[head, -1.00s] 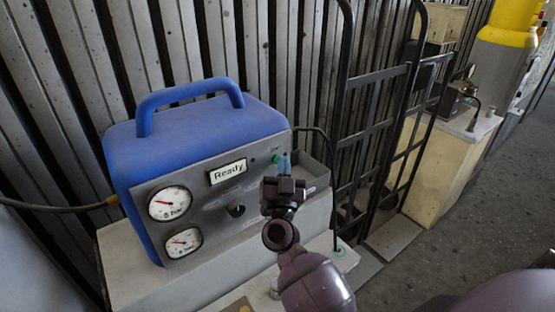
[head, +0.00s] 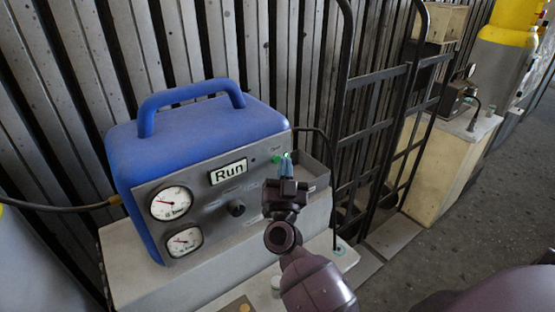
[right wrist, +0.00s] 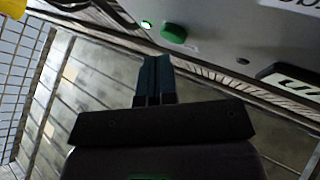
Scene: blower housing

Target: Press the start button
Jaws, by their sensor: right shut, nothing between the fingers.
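The blue machine (head: 190,130) stands on a pale block, with a grey front panel (head: 215,205). Its display (head: 228,172) reads "Run". The green start button (head: 276,159) sits at the panel's upper right; it also shows in the right wrist view (right wrist: 174,33), beside a small lit green lamp (right wrist: 147,24). My right gripper (head: 287,160) is shut and empty, with its dark teal fingertips in front of the panel near the button. In the right wrist view the fingertips (right wrist: 155,60) appear just short of the button, with a small gap. My left gripper is not in view.
Two round gauges (head: 172,203) and a black knob (head: 236,208) are on the panel. A grey tray (head: 312,178) adjoins the panel's right side. A black hand truck (head: 372,110) leans at the ribbed wall. Floor on the right is open.

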